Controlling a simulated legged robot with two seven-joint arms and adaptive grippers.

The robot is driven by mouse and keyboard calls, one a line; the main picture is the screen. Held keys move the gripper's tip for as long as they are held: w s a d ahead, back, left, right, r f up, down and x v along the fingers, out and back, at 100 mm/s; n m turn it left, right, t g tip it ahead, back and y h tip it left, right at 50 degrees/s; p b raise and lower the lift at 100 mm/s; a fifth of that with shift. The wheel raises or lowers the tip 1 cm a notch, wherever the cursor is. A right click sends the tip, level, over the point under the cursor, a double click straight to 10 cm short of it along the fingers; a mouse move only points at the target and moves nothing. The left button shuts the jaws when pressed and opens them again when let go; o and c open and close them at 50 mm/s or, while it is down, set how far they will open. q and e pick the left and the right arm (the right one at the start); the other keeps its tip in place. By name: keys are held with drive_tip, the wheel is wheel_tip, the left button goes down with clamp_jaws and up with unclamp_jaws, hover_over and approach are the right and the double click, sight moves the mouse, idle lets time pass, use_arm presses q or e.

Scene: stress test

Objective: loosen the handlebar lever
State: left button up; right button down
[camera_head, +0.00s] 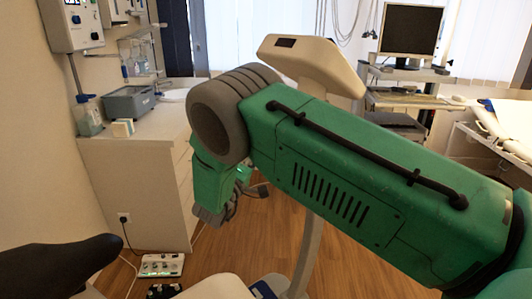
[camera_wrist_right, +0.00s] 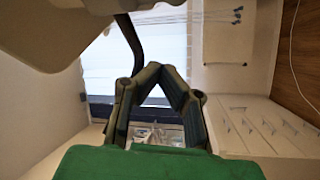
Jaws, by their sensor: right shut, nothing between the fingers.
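An exercise bike stands in front of me. Its beige console (camera_head: 318,62) shows behind my green right arm, and its grey post (camera_head: 310,245) shows below the arm. A small dark part (camera_head: 257,190) shows just under the arm; I cannot tell if it is the handlebar lever. In the right wrist view my right gripper (camera_wrist_right: 160,72) is shut and empty. A dark curved bar (camera_wrist_right: 131,42) passes behind its left finger, below a beige surface (camera_wrist_right: 60,30). My left gripper is out of view.
A black saddle (camera_head: 60,268) is at the lower left. A white cabinet (camera_head: 140,180) with a grey box (camera_head: 128,103) stands along the left wall. A small control box (camera_head: 161,266) lies on the wooden floor. A monitor (camera_head: 410,30) stands at the back right.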

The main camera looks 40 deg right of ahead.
drive_tip(key=d+p, duration=0.2)
drive_tip(key=d, duration=0.6)
drive_tip(key=shift+d+p, duration=0.3)
drive_tip(key=shift+w+f, duration=0.1)
